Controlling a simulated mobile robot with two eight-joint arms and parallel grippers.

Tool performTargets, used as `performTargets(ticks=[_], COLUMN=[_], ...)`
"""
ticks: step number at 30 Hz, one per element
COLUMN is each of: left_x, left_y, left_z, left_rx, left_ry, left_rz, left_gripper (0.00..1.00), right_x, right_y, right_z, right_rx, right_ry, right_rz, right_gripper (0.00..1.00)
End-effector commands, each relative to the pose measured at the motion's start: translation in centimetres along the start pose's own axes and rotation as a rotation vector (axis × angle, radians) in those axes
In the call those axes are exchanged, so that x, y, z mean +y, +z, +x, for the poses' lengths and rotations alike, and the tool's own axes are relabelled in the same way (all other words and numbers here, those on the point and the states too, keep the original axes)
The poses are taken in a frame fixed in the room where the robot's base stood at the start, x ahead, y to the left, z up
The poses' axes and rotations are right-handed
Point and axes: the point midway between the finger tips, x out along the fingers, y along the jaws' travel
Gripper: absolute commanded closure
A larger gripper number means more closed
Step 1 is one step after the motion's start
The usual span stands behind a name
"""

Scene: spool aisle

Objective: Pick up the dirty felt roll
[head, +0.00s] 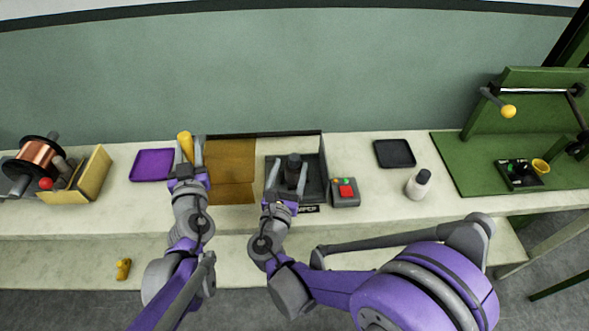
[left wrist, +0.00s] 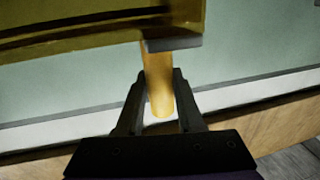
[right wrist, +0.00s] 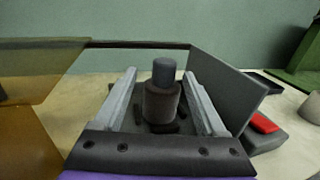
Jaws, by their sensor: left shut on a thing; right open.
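The dirty felt roll (head: 293,166) is a dark upright cylinder with a narrower grey top, standing in an open dark box (head: 312,146). In the right wrist view the roll (right wrist: 162,104) stands between the fingers of my right gripper (right wrist: 160,98), which is open, with gaps visible on both sides. My right gripper (head: 288,180) reaches into the box from the front. My left gripper (head: 187,160) is shut on a yellow handle (head: 185,143) at the left edge of an amber see-through cover (head: 231,168). The handle (left wrist: 158,80) also shows between the fingers in the left wrist view.
A grey button box (head: 345,193) with a red button stands right of the dark box. Further right are a black tray (head: 394,153) and a white bottle (head: 418,185). A purple tray (head: 153,165) and a copper spool (head: 38,156) are at left.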

Motion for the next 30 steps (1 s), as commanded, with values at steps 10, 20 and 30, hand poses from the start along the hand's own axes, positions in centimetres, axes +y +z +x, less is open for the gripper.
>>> performTargets(ticks=[10,20,30], left_x=[-0.1,-0.1,-0.1], left_y=[-0.1,-0.1,-0.1], left_z=[0.1,0.1,0.1], left_rx=[0.001,0.002,0.002], left_ry=[-0.002,-0.003,-0.003], left_rz=[0.001,0.001,0.001], left_gripper=[1.00,1.00,1.00], right_x=[-0.3,-0.6,-0.6], right_y=[0.3,0.8,0.8], right_z=[2.7,6.6,6.6], right_rx=[0.000,0.001,0.001], right_ry=[-0.001,0.000,0.001], right_rz=[0.000,0.001,0.001], right_gripper=[0.26,0.26,0.57])
